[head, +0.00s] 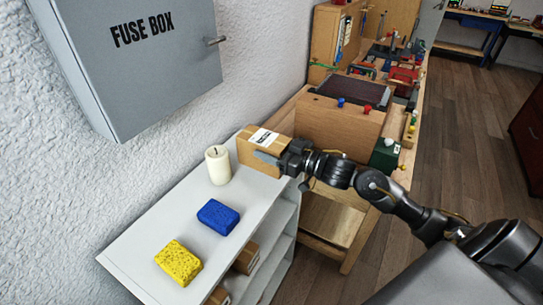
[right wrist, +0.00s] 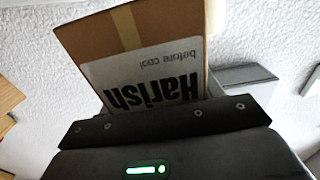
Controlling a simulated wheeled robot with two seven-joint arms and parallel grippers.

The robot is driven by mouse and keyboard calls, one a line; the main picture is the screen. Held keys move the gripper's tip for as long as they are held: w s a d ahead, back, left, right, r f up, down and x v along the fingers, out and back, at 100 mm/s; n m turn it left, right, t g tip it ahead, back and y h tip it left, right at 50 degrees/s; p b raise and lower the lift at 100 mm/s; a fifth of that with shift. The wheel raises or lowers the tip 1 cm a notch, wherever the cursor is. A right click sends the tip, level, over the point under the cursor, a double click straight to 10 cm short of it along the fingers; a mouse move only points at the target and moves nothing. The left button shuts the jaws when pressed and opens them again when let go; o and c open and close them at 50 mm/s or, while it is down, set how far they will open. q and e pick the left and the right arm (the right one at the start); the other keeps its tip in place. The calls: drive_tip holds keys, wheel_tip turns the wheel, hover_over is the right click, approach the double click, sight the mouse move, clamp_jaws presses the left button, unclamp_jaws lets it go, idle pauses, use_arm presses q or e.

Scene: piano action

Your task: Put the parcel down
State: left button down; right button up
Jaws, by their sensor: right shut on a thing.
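The parcel (head: 258,147) is a small brown cardboard box with tape and a white label. My right gripper (head: 277,158) is shut on it at the far end of the white shelf unit's top (head: 140,240). In the right wrist view the parcel (right wrist: 150,50) stands out beyond the gripper (right wrist: 165,115), and its label reads "Harish, before cool" upside down. I cannot tell whether the parcel touches the shelf top. My left gripper is not in view.
A white candle (head: 218,166), a blue sponge (head: 218,216) and a yellow sponge (head: 178,263) stand on the shelf top. A grey fuse box (head: 150,70) hangs on the wall above. A cluttered wooden workbench (head: 338,125) is beyond. Boxes (head: 246,258) sit on a lower shelf.

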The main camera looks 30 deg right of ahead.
drive_tip(key=f, duration=0.3)
drive_tip(key=shift+w+d+p, duration=0.15)
drive_tip(key=shift+w+p, duration=0.1)
drive_tip(key=shift+p, duration=0.1)
drive_tip(key=shift+f, duration=0.2)
drive_tip(key=shift+f, duration=0.15)
drive_tip(key=o, duration=1.2)
drive_tip(key=b+v, duration=0.2)
drive_tip(key=v, duration=1)
